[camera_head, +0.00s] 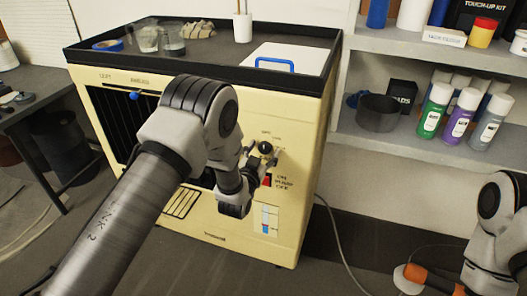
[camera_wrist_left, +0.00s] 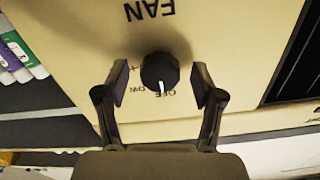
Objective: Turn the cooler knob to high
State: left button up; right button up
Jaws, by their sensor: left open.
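The cooler (camera_head: 300,215) is a cream cabinet with a dark top rim. Its black round knob (camera_head: 265,147) is on the front panel, above a red switch. In the left wrist view the knob (camera_wrist_left: 159,72) sits under upside-down "FAN" lettering, its white pointer aimed at the small "OFF" label. A "LOW" label, partly hidden, is beside that. My left gripper (camera_wrist_left: 159,84) is open, one finger on each side of the knob, with a visible gap on both sides. In the head view it reaches the panel (camera_head: 262,157). My right gripper is out of view.
A shelf (camera_head: 410,150) with spray cans (camera_head: 434,110) stands right of the cooler. My right arm is at the lower right, near an orange-handled object (camera_head: 430,277). A dark table (camera_head: 50,95) is at the left. Items including a white board (camera_head: 285,60) lie on the cooler's top.

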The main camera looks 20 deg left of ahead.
pick_arm(q)
jog(key=shift+s, duration=0.1)
jog(key=c, duration=1.1)
jog(key=shift+c, duration=0.2)
jog(key=shift+m, duration=0.4)
jog(key=m+b, duration=0.1)
jog(key=m, duration=0.2)
jog(key=shift+b, duration=0.35)
jog(key=m+b, duration=0.1)
jog(key=m, duration=0.4)
jog(key=shift+b, duration=0.3)
jog(key=m+b, duration=0.2)
jog(key=m, duration=0.3)
jog(key=shift+m+b, duration=0.55)
jog(key=shift+m, duration=1.55)
jog(key=shift+r, duration=0.1)
jog(key=o, duration=1.1)
